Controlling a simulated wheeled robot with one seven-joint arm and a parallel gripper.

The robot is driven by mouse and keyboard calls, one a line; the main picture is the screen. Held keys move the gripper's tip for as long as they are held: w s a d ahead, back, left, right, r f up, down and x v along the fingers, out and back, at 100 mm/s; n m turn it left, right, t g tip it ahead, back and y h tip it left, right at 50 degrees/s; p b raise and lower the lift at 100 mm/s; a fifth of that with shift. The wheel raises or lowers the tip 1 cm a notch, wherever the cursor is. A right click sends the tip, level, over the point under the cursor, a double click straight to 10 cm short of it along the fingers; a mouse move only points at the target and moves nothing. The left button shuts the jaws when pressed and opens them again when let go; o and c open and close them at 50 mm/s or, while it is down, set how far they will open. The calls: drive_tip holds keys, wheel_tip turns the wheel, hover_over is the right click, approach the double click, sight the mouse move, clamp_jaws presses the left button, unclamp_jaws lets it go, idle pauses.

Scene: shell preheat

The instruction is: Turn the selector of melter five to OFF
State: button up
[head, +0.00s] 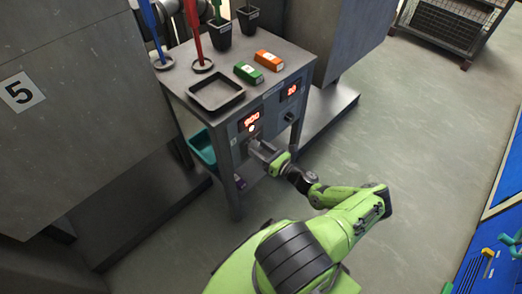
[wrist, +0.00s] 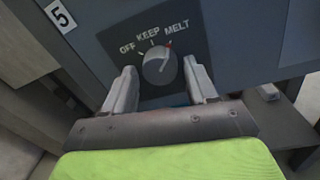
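The selector of melter five (wrist: 158,67) is a round grey knob on a dark plate marked OFF, KEEP and MELT, in the wrist view. Its pointer line is turned up and right, toward the red mark by MELT. A white label 5 (wrist: 60,16) is on the panel to its left. My gripper (wrist: 163,73) is open, with one finger on each side of the knob; I cannot tell whether either finger touches it. In the head view my gripper (head: 262,152) is at the cabinet front below the left red display (head: 249,120) and hides the selector.
A second red display (head: 291,89) and another knob (head: 290,117) are on the panel to the right. The cabinet top holds a dark tray (head: 216,107), a green box (head: 248,73), an orange box (head: 269,60) and pots. Open floor (head: 400,130) lies to the right.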

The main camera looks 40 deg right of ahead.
drive_tip(key=c, duration=0.8)
drive_tip(key=shift+n, duration=0.5)
drive_tip(key=n, duration=0.3)
drive_tip(key=shift+n, duration=0.4)
drive_tip(key=n, duration=0.4)
drive_tip(key=shift+r+g+h, duration=0.1)
drive_tip(key=shift+g+h, duration=0.2)
drive_tip(key=n+p, duration=0.1)
drive_tip(key=n, duration=0.3)
drive_tip(key=shift+a+n+h, duration=0.1)
drive_tip(key=shift+n+h, duration=0.2)
drive_tip(key=shift+n, duration=1.8)
